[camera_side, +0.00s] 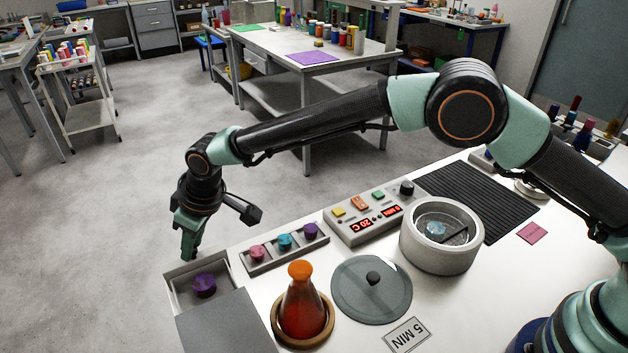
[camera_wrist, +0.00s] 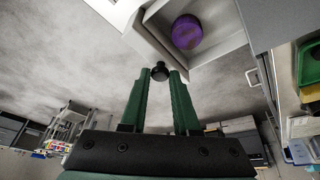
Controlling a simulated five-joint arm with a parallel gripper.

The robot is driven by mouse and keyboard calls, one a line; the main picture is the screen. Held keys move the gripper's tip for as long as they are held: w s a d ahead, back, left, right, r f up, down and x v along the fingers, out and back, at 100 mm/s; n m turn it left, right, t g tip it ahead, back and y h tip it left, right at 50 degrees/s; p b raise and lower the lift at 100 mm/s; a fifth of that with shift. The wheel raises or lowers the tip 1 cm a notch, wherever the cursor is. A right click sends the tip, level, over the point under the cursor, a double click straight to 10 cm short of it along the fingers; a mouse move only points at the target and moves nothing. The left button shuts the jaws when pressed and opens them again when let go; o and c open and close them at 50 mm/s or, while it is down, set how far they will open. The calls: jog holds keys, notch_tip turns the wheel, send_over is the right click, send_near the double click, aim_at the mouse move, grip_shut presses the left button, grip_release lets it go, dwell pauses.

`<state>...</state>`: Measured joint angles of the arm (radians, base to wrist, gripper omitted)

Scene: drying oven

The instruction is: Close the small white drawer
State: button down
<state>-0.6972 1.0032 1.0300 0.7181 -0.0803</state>
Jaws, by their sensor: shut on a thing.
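The small white drawer (camera_side: 170,290) stands open at the front left corner of the bench, beside a grey box top. A purple round piece (camera_side: 204,285) lies inside it, and it also shows in the wrist view (camera_wrist: 187,32). My gripper (camera_side: 190,256) is at the drawer's outer end. In the wrist view my gripper's green fingers (camera_wrist: 160,76) are shut on the drawer's black knob (camera_wrist: 160,71). The knob is hidden behind the fingers in the side view.
The grey box top (camera_side: 230,325) adjoins the drawer. A rack of coloured knobs (camera_side: 284,248), an orange flask (camera_side: 302,308), a grey lid (camera_side: 371,290), a round white vessel (camera_side: 440,247) and a control panel (camera_side: 368,216) stand to the right. Open floor lies left.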

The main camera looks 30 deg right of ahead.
jog(key=s, duration=0.9)
jog(key=shift+s, duration=0.2)
jog(key=c, duration=0.7)
grip_release()
jog(key=shift+o, duration=0.2)
jog(key=shift+s+d+r, duration=0.1)
jog(key=shift+d+r, duration=0.05)
jog(key=shift+r, duration=0.3)
jog(key=v, duration=1.1)
jog(key=shift+d, duration=0.25)
